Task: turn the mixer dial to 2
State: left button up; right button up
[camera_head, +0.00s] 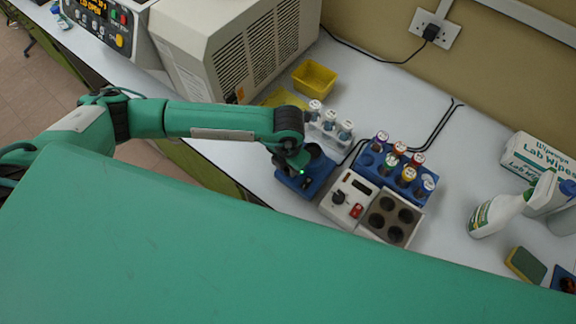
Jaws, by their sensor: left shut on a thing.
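The mixer, a small blue unit with a dark round top (318,160), stands on the white bench near the middle of the view. My left arm reaches in from the left, and its wrist is bent down over the mixer's left side. My left gripper (291,165) is low against the mixer and shut on its dial. The wrist and fingers cover the dial, so its pointer and numbers cannot be read. A small green light glows beside the fingers. My right gripper is not in view.
Right of the mixer is a white block heater (362,222) with a black knob and red switch. Behind stand a white rack of vials (330,133) and a blue rack (376,170) of colour-capped vials. A yellow bin (314,78) and large beige machine (232,50) stand behind.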

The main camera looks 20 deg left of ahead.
pick_arm(q)
jog(key=m+b, duration=0.3)
jog(key=b, duration=0.2)
jog(key=m+b, duration=0.3)
jog(key=b, duration=0.2)
jog(key=m+b, duration=0.3)
jog(key=b, duration=0.2)
jog(key=shift+w+f+m+b, duration=0.1)
jog(key=shift+f+m+b, duration=0.15)
jog(key=shift+m+b, duration=0.1)
jog(key=shift+r+m+b, duration=0.1)
jog(key=shift+m+b, duration=0.25)
jog(key=shift+b, duration=0.3)
jog(key=shift+r+m+b, duration=0.15)
jog(key=shift+m+b, duration=0.25)
jog(key=shift+b, duration=0.05)
jog(key=o, duration=1)
